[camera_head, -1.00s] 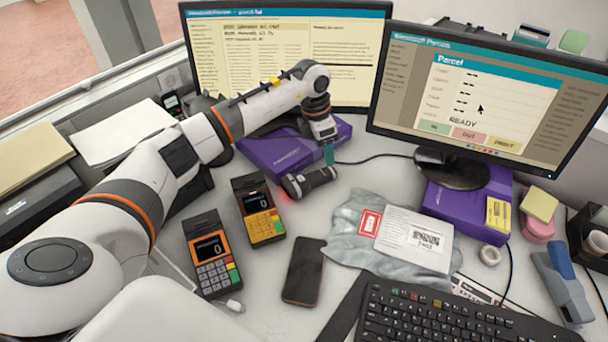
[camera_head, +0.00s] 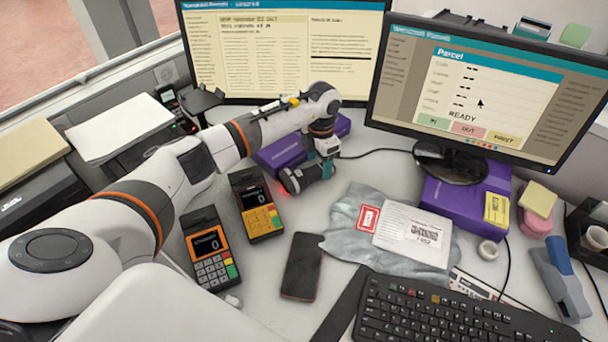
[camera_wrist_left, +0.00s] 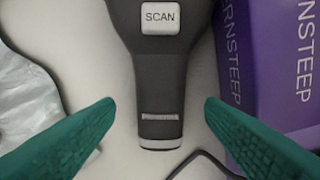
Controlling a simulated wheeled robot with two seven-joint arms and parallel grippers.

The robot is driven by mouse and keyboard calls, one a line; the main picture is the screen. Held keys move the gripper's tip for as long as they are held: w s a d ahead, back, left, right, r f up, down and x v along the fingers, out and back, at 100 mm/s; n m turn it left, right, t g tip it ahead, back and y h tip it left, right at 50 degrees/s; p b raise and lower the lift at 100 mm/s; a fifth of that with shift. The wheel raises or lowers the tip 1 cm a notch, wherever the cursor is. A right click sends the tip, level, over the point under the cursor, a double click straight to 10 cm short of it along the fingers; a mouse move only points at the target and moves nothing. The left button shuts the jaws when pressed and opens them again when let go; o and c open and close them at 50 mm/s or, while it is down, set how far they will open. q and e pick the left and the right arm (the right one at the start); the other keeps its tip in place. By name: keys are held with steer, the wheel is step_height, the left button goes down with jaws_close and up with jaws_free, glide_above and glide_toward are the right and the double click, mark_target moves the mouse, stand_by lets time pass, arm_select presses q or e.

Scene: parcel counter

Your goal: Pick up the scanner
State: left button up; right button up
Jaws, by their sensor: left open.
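The dark grey scanner (camera_head: 296,180) lies on the counter in front of the purple box, with a red glow at its left end. In the left wrist view the scanner's handle (camera_wrist_left: 158,80) shows, with a white SCAN button and a pale end cap. My left gripper (camera_head: 325,168) is open and low over the handle end. In the left wrist view its two green fingers (camera_wrist_left: 158,125) stand on either side of the handle, with gaps on both sides. The gripper hides part of the handle in the head view. My right gripper is not in view.
The purple box (camera_head: 272,155) stands close behind the scanner. Two card terminals (camera_head: 257,208) (camera_head: 211,252), a phone (camera_head: 302,266) and a grey parcel bag (camera_head: 352,222) lie nearby. A keyboard (camera_head: 440,320) is at the front and a black cable runs behind.

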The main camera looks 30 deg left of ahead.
arm_select(q)
steer(key=shift+f, duration=1.2)
steer(key=c, duration=1.2)
steer(key=shift+r, duration=0.15)
